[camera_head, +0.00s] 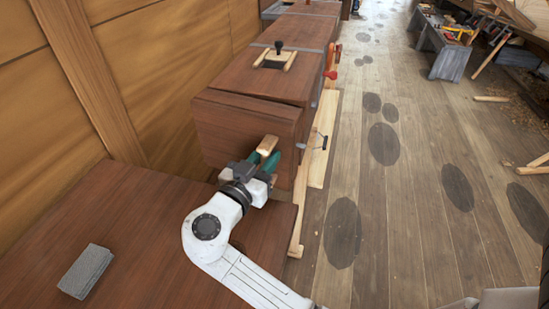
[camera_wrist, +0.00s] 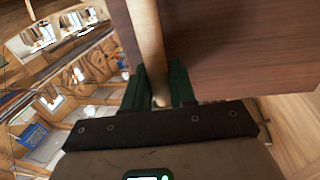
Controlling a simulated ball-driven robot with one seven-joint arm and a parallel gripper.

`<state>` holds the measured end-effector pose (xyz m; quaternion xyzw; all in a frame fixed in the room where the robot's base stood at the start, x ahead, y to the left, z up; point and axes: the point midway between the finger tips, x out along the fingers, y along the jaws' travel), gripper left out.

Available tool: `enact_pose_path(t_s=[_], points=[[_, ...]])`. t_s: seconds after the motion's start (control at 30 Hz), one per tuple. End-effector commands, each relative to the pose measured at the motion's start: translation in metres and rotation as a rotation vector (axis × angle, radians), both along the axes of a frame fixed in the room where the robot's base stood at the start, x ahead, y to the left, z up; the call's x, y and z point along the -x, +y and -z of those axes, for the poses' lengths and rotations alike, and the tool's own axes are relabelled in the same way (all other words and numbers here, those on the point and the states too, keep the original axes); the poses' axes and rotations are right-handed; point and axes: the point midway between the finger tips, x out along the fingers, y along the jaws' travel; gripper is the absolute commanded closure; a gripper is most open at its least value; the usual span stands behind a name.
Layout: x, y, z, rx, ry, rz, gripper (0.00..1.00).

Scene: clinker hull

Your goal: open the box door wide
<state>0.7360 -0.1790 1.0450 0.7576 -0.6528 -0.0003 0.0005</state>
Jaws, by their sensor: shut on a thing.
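The box (camera_head: 255,80) is dark brown wood and stands on the long bench along the wall. Its door (camera_head: 225,125) is the flat panel on the near end. A thin dark line runs between the door's top edge and the box, and I cannot tell how far the door stands open. A pale wooden handle (camera_head: 268,145) sits on the door. My gripper (camera_head: 262,160) is shut on this handle, with green fingers on either side. In the wrist view the handle (camera_wrist: 146,35) runs down between the fingers (camera_wrist: 158,88), with the brown door panel (camera_wrist: 240,45) beside it.
A grey block (camera_head: 86,271) lies on the brown bench top (camera_head: 130,235) at the near left. The panelled wall (camera_head: 160,60) closes off the left. Pale planks (camera_head: 325,140) lie along the bench foot. The floor (camera_head: 400,220) to the right is mostly clear.

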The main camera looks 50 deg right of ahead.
Motion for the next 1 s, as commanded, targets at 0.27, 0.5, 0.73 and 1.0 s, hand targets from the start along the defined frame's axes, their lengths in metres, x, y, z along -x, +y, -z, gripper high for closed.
enact_pose_path(t_s=[0.27, 0.5, 0.73, 1.0], points=[[-0.013, 0.035, 0.001, 0.001, -0.005, -0.012, 1.00], [-0.013, 0.037, -0.002, 0.001, -0.002, -0.010, 1.00], [-0.013, 0.036, -0.002, 0.001, -0.003, -0.009, 0.63], [-0.012, 0.036, -0.001, 0.000, -0.002, -0.005, 0.56]])
